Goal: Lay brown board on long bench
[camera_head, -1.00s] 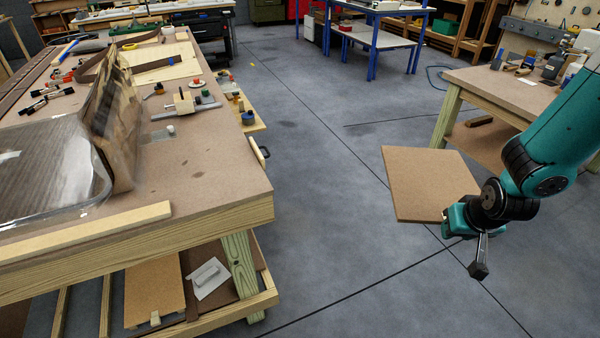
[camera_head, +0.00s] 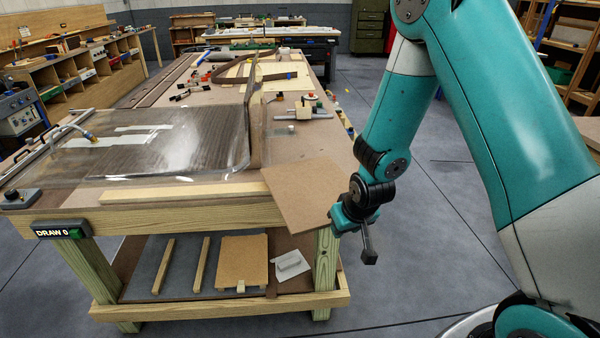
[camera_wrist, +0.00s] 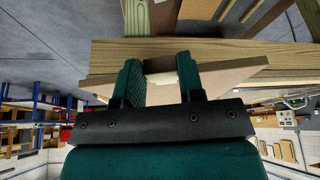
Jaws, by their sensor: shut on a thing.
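The brown board (camera_head: 303,190) is a thin, square tan panel. My gripper (camera_head: 343,214) is shut on its near right edge and holds it about flat. In the wrist view the board (camera_wrist: 228,77) shows edge-on between the two fingers of my gripper (camera_wrist: 160,72). In the head view the board overlaps the front right corner of the long bench (camera_head: 190,216); I cannot tell how high it is above the top or whether it touches. The bench corner behind the board is hidden.
A clear vacuum bag (camera_head: 110,179) over a dark panel covers the bench's left part. A pale wood strip (camera_head: 165,191) lies along the front edge. Clamps and small tools (camera_head: 304,112) lie further back. The lower shelf holds another brown board (camera_head: 242,262). Open floor (camera_head: 430,250) lies right.

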